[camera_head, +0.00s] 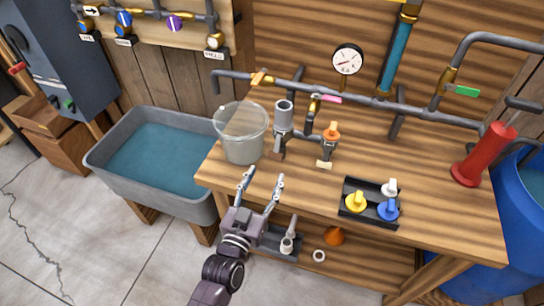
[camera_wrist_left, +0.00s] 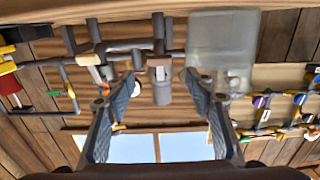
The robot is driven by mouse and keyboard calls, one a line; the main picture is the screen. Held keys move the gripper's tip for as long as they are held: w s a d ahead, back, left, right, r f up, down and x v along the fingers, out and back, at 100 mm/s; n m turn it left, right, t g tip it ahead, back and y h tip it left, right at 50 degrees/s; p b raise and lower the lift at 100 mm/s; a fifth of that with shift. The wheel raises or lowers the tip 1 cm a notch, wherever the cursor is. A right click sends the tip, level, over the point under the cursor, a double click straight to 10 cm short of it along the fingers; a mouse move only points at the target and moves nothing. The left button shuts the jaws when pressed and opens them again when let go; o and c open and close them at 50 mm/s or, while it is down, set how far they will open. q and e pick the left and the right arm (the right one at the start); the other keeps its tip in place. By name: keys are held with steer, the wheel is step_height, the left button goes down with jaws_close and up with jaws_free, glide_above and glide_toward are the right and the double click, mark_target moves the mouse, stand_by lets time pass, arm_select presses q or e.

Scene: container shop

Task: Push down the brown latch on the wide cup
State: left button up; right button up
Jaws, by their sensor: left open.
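The wide cup (camera_head: 283,113) is a grey cylinder standing on the workbench, connected with the grey pipework. Its brown latch (camera_head: 277,154) is a small tab low on its front side. My left gripper (camera_head: 262,178) is open and empty, in front of the latch and apart from it, its fingers pointing at the bench. The left wrist view is upside down; there the grey cup (camera_wrist_left: 162,94) and the brown latch (camera_wrist_left: 159,62) show between the spread fingers (camera_wrist_left: 146,66). My right gripper is not in view.
A clear bucket (camera_head: 241,140) stands left of the cup. An orange-handled valve (camera_head: 331,132) is at its right. A black tray (camera_head: 371,218) holds coloured valves. A red cylinder (camera_head: 483,158) stands far right. A water trough (camera_head: 150,155) is left of the workbench (camera_head: 430,175).

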mark_target(275, 156)
arm_select(q)
steer(key=shift+w+d+r, duration=0.1)
steer(key=shift+w, duration=0.3)
steer(key=x, duration=0.7)
steer(key=shift+p, duration=0.4)
steer(key=shift+s, duration=0.1)
steer(key=c, duration=1.2)
steer(key=shift+o, duration=0.2)
steer(key=t+b, duration=0.1)
steer(key=b, duration=0.3)
steer(key=w+f+t+b, duration=0.1)
steer(key=b, duration=0.3)
steer(key=shift+d+f+h, duration=0.15)
steer(key=shift+f+h, duration=0.15)
steer(key=shift+h, duration=0.1)
steer(key=shift+r+b, duration=0.1)
steer(key=shift+b, duration=0.25)
steer(key=shift+r+t, duration=0.1)
steer(key=shift+t, duration=0.2)
